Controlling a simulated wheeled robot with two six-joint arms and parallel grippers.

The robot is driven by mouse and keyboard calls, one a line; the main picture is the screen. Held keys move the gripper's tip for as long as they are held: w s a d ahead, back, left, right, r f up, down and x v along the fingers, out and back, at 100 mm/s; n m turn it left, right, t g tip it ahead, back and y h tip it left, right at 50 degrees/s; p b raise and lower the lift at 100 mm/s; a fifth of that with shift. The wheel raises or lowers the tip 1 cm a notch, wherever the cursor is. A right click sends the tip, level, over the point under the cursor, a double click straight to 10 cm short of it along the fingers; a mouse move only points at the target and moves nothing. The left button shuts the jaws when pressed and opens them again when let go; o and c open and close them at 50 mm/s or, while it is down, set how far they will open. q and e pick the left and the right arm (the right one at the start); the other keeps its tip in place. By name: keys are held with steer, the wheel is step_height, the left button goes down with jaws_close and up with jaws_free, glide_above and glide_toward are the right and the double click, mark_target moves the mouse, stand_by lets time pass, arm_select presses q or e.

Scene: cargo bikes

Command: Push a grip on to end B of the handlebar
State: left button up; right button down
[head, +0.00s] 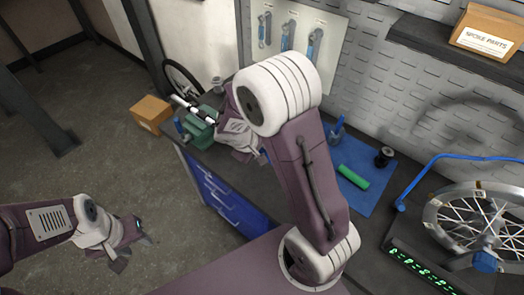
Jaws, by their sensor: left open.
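A green cylindrical grip (353,177) lies on a blue mat (372,200) on the bench, right of my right arm. A short dark-and-silver bar (186,104), which looks like part of the handlebar, shows at a green vise (200,132) at the bench's left end. My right arm hides what lies right of it, and I cannot read any end marking. My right gripper (262,158) is mostly hidden behind its own arm, near the vise; its jaws cannot be made out. My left gripper (134,252) is open and empty over the floor at lower left, far from the bench.
A black round part (384,157) and a blue tool (337,130) are by the mat. A spoked wheel (480,228), a blue bent tube (450,163) and a green-lit display (420,268) are at right. A cardboard box (151,112) stands left of the vise. The floor at left is clear.

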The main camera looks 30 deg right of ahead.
step_height(320, 180, down, 3)
steer(key=shift+r+b, duration=0.15)
steer(key=shift+b, duration=0.65)
steer(key=shift+w+a+r+p, duration=0.15)
steer(key=shift+w+r+p, duration=0.1)
steer(key=shift+w+p, duration=0.05)
steer(key=shift+w+a, duration=0.15)
steer(key=shift+w, duration=0.35)
steer(key=shift+w, duration=0.1)
steer(key=shift+w+a+p, duration=0.3)
steer(key=shift+w, duration=0.25)
steer(key=shift+w, duration=0.15)
steer(key=shift+w+a, duration=0.35)
steer(key=shift+w, duration=0.35)
